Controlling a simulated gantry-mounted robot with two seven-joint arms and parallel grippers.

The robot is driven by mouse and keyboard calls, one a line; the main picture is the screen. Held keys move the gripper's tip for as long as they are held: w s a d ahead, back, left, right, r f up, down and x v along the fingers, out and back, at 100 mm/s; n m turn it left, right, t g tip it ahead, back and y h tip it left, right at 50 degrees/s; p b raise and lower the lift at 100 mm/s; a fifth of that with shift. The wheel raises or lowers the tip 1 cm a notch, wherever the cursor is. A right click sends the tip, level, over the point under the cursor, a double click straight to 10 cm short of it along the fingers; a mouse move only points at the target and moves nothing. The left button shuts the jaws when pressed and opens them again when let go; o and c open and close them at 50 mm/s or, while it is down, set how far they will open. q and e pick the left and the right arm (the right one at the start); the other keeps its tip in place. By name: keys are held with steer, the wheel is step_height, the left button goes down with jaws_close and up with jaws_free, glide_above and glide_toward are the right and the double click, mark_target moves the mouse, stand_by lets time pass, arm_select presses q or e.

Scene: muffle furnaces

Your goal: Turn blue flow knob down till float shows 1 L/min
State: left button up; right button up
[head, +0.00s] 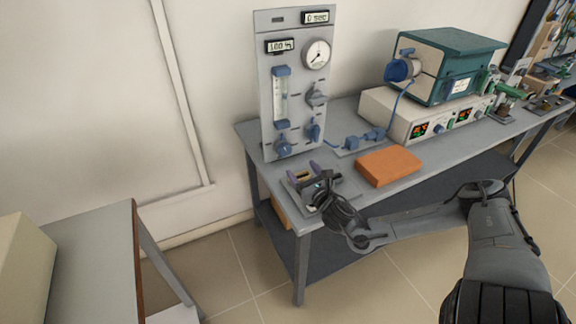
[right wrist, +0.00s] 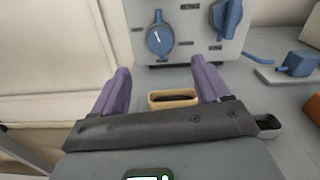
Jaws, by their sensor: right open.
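The grey gas panel (head: 295,60) stands upright at the back left of the bench. A clear flow tube with blue end blocks (head: 281,98) is on its left side; the float's reading is too small to tell. A round blue knob (head: 283,147) is below the tube. In the right wrist view this knob (right wrist: 159,40) shows a white pointer line and lies ahead, between the fingers in the picture. My right gripper (head: 306,172) is open, with purple fingers (right wrist: 162,78) low in front of the panel, apart from the knob. My left gripper is out of view.
A second blue knob (head: 314,130) sits close to the right, with a grey knob (head: 317,95) above. A small wooden-rimmed holder (right wrist: 172,98) is below the fingers. An orange block (head: 389,166) and a furnace (head: 450,65) stand right on the bench.

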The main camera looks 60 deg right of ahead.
mark_target(287, 151)
steer(key=b+x, duration=0.4)
steer(key=x, duration=0.5)
steer(key=shift+f+b, duration=0.15)
steer(key=shift+b, duration=0.15)
steer(key=shift+b+x, duration=0.4)
steer(key=shift+x, duration=0.6)
steer(key=c, duration=1)
steer(key=shift+r+m+p, duration=0.2)
steer(key=shift+m+p, duration=0.3)
steer(key=shift+p, duration=0.4)
steer(key=shift+c, duration=0.2)
steer(key=m+p, duration=0.7)
steer(key=p, duration=0.2)
steer(key=shift+d, duration=0.1)
steer(key=m+p, duration=0.2)
steer(key=shift+f+m, duration=0.1)
steer(key=shift+m, duration=0.3)
steer(key=shift+s+f+m+p, duration=0.1)
steer(key=shift+m+p, duration=0.3)
